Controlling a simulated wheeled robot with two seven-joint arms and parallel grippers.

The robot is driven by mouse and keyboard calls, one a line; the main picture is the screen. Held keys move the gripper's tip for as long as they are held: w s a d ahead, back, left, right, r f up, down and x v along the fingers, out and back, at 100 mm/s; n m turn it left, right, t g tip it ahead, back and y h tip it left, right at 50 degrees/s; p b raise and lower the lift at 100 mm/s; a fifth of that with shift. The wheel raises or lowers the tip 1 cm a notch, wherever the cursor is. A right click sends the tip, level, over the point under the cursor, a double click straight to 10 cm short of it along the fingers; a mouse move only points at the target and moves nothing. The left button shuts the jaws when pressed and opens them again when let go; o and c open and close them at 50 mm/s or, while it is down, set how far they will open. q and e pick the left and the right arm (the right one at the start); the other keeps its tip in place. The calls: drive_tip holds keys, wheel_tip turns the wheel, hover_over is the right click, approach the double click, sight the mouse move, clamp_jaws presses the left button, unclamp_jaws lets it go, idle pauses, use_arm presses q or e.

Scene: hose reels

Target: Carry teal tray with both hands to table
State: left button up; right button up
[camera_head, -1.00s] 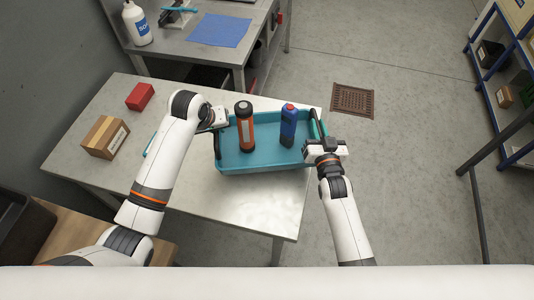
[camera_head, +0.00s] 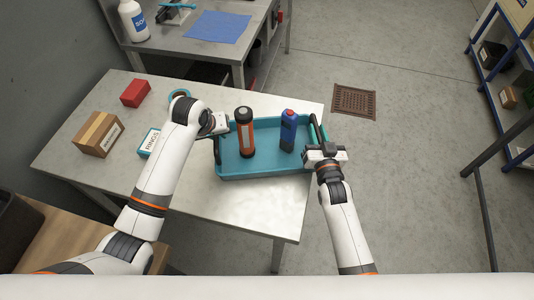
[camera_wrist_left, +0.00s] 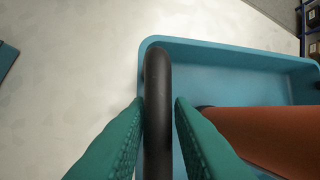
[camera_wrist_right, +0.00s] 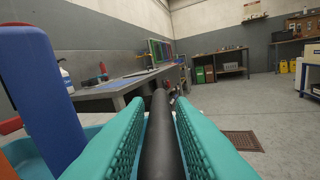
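The teal tray (camera_head: 262,171) is at the right end of the near grey table (camera_head: 240,208). I cannot tell whether it rests on the tabletop or is just above it. An orange and black bottle (camera_head: 245,135) and a blue bottle with a red cap (camera_head: 288,132) stand upright in it. My left gripper (camera_wrist_left: 159,104) has its teal fingers on both sides of the tray's dark left handle (camera_wrist_left: 158,75), closed on it. My right gripper (camera_wrist_right: 162,100) is likewise closed around the right handle (camera_wrist_right: 162,140). The blue bottle stands beside it in the right wrist view (camera_wrist_right: 40,85).
Another table (camera_head: 178,40) with a blue cloth (camera_head: 217,27) stands behind. Open floor with a grate (camera_head: 354,101) lies right.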

use_arm(q)
drive_tip(key=shift+o, duration=1.4)
drive_tip(key=shift+r, duration=0.15)
use_arm(e)
drive_tip(key=shift+o, duration=1.3)
drive_tip(key=shift+r, duration=0.1)
use_arm(q)
drive_tip(key=shift+a+r, duration=0.1)
use_arm(e)
drive_tip(key=shift+s, duration=0.1)
use_arm(q)
drive_tip(key=v, duration=1.1)
drive_tip(key=shift+s+r, duration=0.15)
drive_tip(key=shift+r, duration=0.2)
use_arm(e)
drive_tip(key=s+d, duration=0.1)
drive_tip(key=s, duration=1)
drive_tip(key=shift+s+d, duration=0.2)
drive_tip(key=shift+s, duration=0.2)
